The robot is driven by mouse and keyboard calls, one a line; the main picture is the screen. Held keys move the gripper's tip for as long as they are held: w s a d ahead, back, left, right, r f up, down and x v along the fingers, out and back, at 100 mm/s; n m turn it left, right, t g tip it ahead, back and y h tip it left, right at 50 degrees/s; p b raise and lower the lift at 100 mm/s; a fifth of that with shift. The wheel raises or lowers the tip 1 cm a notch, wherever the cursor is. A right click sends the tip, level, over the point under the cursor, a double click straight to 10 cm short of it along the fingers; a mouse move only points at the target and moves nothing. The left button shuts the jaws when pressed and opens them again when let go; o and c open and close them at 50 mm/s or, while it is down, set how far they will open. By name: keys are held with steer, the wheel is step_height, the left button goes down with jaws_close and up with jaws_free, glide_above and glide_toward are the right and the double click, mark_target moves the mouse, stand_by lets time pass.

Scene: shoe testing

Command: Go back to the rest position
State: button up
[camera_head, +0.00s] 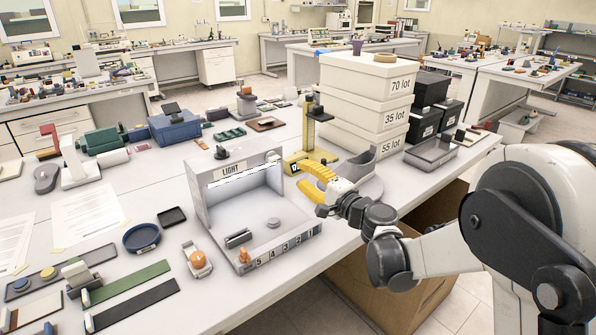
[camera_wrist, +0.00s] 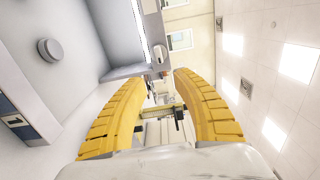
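My gripper (camera_head: 304,176) is held above the table, just right of the grey light box (camera_head: 205,207) marked LIGHT. In the wrist view my gripper (camera_wrist: 163,78) shows two yellow fingers spread apart with nothing between them, so it is open and empty. The wrist view looks sideways past the light box, with its interior and a round grey knob (camera_wrist: 50,50) at the upper left. My arm reaches in from the right in the head view.
A yellow gauge stand (camera_head: 311,130) stands just behind my gripper. White lot boxes (camera_head: 352,107) are stacked at the back right, with a grey tray (camera_head: 433,152) beside them. A shoe-shaped grey piece (camera_head: 358,167) is near my wrist. Tools and strips crowd the table's left side.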

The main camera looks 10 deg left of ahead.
steer(key=s+d+r+n+g+h, duration=0.25)
steer(key=s+d+n+h, duration=0.25)
steer(key=s+d, duration=0.65)
steer(key=s+d+f+n+g+h, duration=0.1)
steer(key=s+d+f+h, duration=0.2)
steer(key=s+d, duration=0.7)
steer(key=s+d+f+n+g+h, duration=0.1)
steer(key=s+d+h, duration=0.4)
steer(key=s+d, duration=0.6)
step_height(320, 180, down, 3)
steer(key=shift+s+r+n+h, duration=0.2)
steer(key=shift+s+n+h, duration=0.2)
steer(key=shift+n, duration=0.2)
steer(key=shift+a, duration=0.1)
